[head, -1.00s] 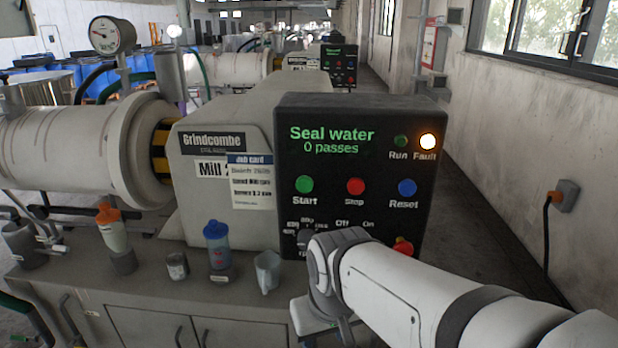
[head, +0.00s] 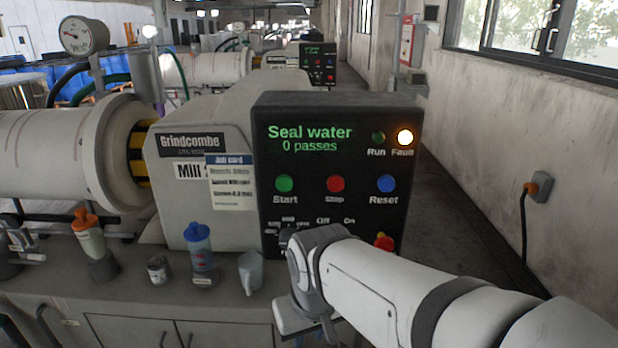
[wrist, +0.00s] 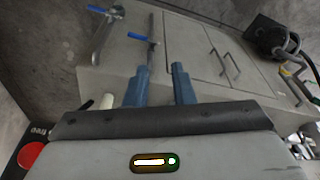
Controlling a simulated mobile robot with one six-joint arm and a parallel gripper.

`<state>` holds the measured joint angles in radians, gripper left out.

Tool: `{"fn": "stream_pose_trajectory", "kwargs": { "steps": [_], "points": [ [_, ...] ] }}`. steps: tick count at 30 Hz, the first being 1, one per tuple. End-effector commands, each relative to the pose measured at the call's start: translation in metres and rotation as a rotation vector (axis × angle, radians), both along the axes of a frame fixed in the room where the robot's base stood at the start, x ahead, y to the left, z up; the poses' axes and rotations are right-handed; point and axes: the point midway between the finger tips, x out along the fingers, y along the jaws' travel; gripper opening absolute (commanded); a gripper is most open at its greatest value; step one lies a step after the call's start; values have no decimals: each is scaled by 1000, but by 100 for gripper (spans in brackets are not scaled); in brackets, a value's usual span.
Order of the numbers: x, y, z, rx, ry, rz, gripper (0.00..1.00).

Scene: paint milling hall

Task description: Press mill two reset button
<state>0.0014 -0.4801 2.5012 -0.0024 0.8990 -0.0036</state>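The blue Reset button (head: 386,184) is on the right of the black control panel (head: 330,160), below the lit Fault lamp (head: 405,137). Its display reads "Seal water, 0 passes". The panel is on a mill whose "Mill" label (head: 188,171) is partly covered by a job card, so its number is hard to read. My gripper (wrist: 160,75) has its two blue-grey fingers apart and nothing between them in the wrist view.
The green Start button (head: 284,184) and red Stop button (head: 336,184) are left of Reset. A red-and-yellow knob (head: 384,242) is below it. A blue-capped bottle (head: 199,250) and a grey jug (head: 251,272) stand on the bench. An aisle runs right of the panel.

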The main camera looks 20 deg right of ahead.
Motion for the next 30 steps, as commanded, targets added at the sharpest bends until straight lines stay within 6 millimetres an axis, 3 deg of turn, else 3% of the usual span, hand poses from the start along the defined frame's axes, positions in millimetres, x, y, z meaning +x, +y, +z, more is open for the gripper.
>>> {"fn": "stream_pose_trajectory", "kwargs": {
  "steps": [8,30],
  "points": [
    [0,0,0,0,0,0,0],
    [0,0,0,0,0,0,0]
  ]
}}
